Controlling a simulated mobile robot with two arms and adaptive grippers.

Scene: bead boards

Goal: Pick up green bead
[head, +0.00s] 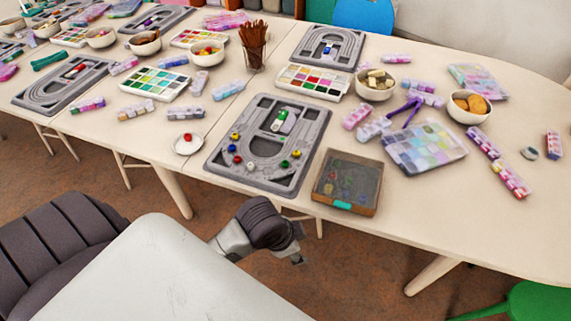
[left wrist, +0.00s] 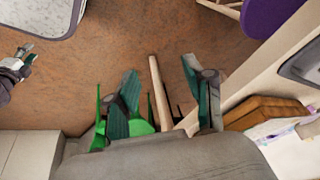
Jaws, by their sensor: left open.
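The green bead (head: 284,164) lies on the near right part of the grey bead board (head: 308,166) in the head view, with other loose beads around it. My left gripper (left wrist: 160,80) is open in the left wrist view, with its two fingers apart and only the floor and a wooden leg behind the gap.
A wooden-framed box (head: 347,208) with a green clasp stands right of the board at the table edge. A small dish (head: 181,147) with a red bead is on its left. A cup of sticks (head: 253,50) and bowls stand behind. A green chair (head: 535,300) is lower right.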

